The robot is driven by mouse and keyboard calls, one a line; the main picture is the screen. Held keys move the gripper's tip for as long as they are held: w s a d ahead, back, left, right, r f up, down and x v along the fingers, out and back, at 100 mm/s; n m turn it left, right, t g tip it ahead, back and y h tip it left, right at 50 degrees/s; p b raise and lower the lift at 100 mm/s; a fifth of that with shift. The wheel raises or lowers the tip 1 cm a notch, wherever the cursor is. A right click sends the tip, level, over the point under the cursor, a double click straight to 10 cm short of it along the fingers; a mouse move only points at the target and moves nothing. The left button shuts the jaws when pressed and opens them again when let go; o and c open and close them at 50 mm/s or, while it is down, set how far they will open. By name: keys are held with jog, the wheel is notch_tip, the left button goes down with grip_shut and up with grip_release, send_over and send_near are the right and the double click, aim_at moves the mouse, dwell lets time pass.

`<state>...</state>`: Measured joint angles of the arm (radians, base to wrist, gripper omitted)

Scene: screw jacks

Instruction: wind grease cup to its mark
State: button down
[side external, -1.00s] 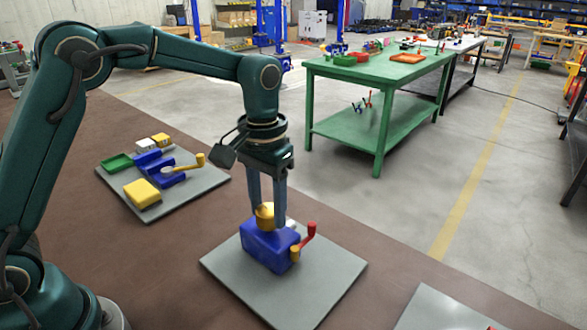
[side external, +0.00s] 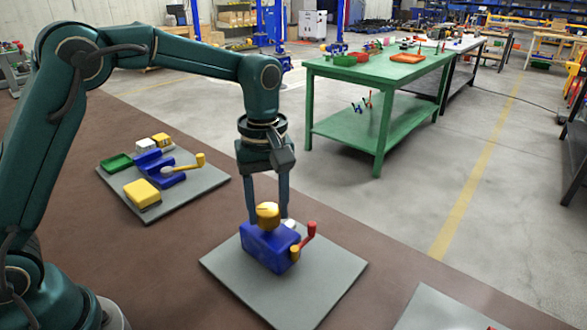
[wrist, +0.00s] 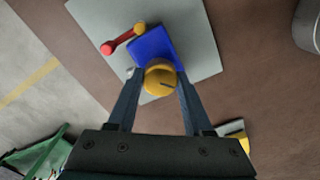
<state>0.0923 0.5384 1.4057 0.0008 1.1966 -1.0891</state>
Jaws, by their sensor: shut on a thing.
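The grease cup is a yellow round knob (side external: 268,215) with a dark line across its top, standing on top of a blue block-shaped jack body (side external: 265,248). In the wrist view the cup (wrist: 160,79) sits between my two fingers, its dark line running nearly crosswise. My gripper (side external: 267,211) points down from above and is shut on the cup. A red crank handle (side external: 308,234) with a yellow hub sticks out from the body's right side. A small white part (side external: 290,223) shows behind the cup. No separate mark on the body can be made out.
The jack stands on a grey plate (side external: 312,288) on the brown bench top. A second grey plate at left holds a blue cradle with a yellow-ended lever (side external: 187,166), a yellow block (side external: 142,194) and a green tray (side external: 116,163). A green table (side external: 375,90) stands behind.

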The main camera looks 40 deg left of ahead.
jog(key=n, duration=0.5)
jog(key=shift+s+f+n, duration=0.1)
jog(key=shift+n, duration=0.2)
jog(key=n, duration=1)
jog(key=shift+n, duration=2.5)
jog(key=shift+c, duration=1.5)
grip_release()
